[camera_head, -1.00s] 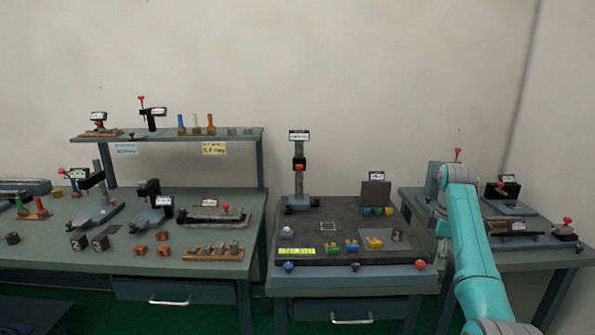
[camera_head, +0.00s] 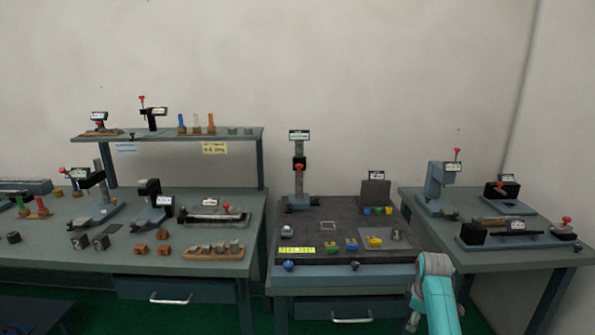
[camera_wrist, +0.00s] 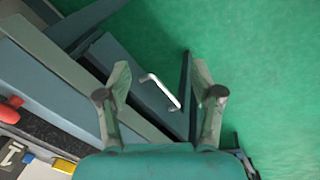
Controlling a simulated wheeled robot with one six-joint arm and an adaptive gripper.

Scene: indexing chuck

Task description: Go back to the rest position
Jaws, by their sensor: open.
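My gripper shows in the wrist view (camera_wrist: 158,105) with its two fingers spread and nothing between them. Beyond the fingers are a drawer with a bent light handle (camera_wrist: 160,90) and the green floor. In the head view my turquoise arm (camera_head: 438,300) is low at the front, by the right front corner of the middle table; the gripper's fingertips cannot be made out there.
The middle table (camera_head: 345,278) carries a dark plate (camera_head: 340,222) with a stand and coloured blocks. The right table (camera_head: 540,258) bears several fixtures. The left bench (camera_head: 60,257) has a shelf (camera_head: 180,136). Green floor (camera_wrist: 265,60) is open beside the drawer.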

